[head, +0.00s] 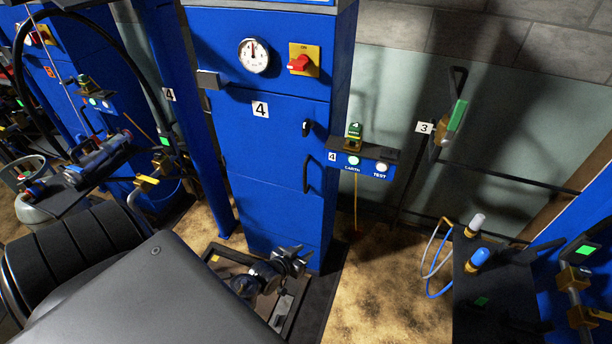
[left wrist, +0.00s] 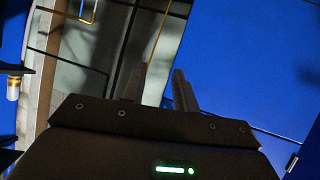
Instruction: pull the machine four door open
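Machine four is a blue cabinet (head: 272,150) in the middle of the head view, with a "4" label (head: 260,109). Its front door panel (head: 262,212) looks flush and closed. A black bar handle (head: 308,174) stands at the right side, below a small black latch (head: 306,128). A blue panel (left wrist: 235,60) fills the right of that view. My right gripper is out of view.
A gauge (head: 253,55) and a red switch (head: 299,63) are above the door. Another machine with a cylinder (head: 95,160) is at the left. Pale floor (head: 385,270) is open to the right.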

